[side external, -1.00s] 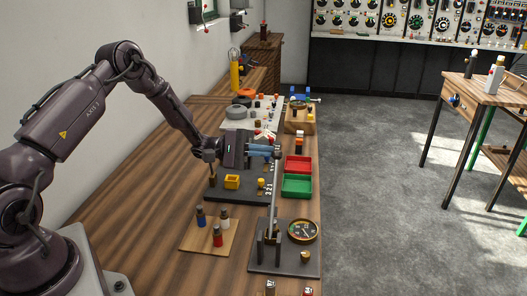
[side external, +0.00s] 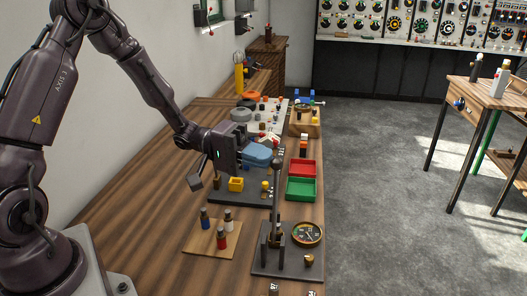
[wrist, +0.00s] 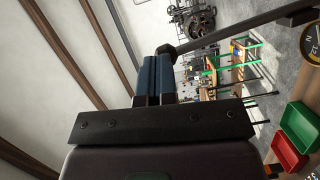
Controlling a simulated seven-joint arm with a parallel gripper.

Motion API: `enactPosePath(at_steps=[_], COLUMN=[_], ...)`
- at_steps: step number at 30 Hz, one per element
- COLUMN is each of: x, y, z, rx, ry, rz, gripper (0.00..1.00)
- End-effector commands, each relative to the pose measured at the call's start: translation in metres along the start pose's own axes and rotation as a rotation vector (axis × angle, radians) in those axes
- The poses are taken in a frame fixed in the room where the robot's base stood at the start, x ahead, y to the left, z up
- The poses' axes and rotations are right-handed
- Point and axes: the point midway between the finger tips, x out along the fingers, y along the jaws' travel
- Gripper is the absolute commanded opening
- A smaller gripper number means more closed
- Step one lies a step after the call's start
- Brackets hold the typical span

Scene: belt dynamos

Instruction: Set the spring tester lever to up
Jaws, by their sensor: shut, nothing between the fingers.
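The spring tester is a dark base plate (side external: 268,268) at the near right edge of the bench, with a round dial (side external: 306,234) and an upright bracket. Its lever (side external: 276,200) stands nearly upright from the bracket, with a dark knob on top. In the wrist view the lever's rod (wrist: 240,33) runs to the upper right from the knob (wrist: 165,53). My gripper (side external: 270,157) is shut, its blue fingers pointing right at the knob's height. In the wrist view the fingertips (wrist: 158,60) are at the knob; whether they touch it is unclear.
A wooden board with several small bottles (side external: 221,238) lies left of the tester. The bench front left of the board is clear.

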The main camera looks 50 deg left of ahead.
Motion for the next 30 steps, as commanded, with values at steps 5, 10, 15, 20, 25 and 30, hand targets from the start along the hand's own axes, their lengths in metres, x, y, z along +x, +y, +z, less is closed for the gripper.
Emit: enactPosePath(at_steps=[5, 10, 15, 20, 25, 30], x=[0.014, 0.017, 0.019, 0.02, 0.02, 0.02], y=[0.005, 0.006, 0.007, 0.007, 0.007, 0.007], z=[0.024, 0.036, 0.042, 0.043, 0.042, 0.042], rx=[0.094, 0.088, 0.087, 0.088, 0.089, 0.091], ry=[-0.018, -0.016, -0.014, -0.012, -0.011, -0.011], rz=[-0.027, -0.026, -0.027, -0.026, -0.026, -0.026], gripper=[0.0, 0.0, 0.0, 0.0, 0.0, 0.0])
